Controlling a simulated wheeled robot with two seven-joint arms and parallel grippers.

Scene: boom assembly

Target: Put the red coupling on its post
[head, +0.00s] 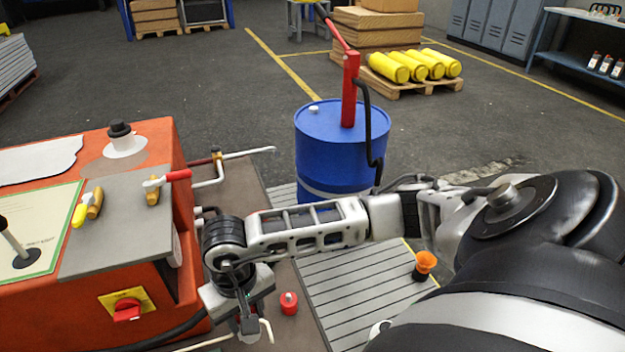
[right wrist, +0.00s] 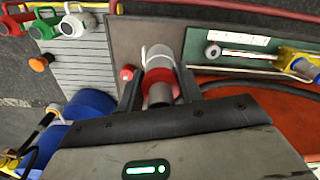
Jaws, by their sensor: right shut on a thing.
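My right gripper (right wrist: 160,88) is shut on the red coupling (right wrist: 158,76), a short cylinder with a red band and silver-grey ends, seen in the right wrist view. In the head view my right arm reaches in from the right, and its gripper (head: 247,325) hangs low beside the orange machine. I cannot tell which fitting is the coupling's post. A separate small red item (head: 288,303) stands on the brown floor plate just right of the gripper; it also shows in the right wrist view (right wrist: 127,73). My left gripper is not in view.
The orange machine (head: 150,252) fills the left, with a red-handled valve (head: 178,175) on top. A blue drum (head: 315,150) with a red pump (head: 350,90) stands beyond my arm. Part of the mat is clear.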

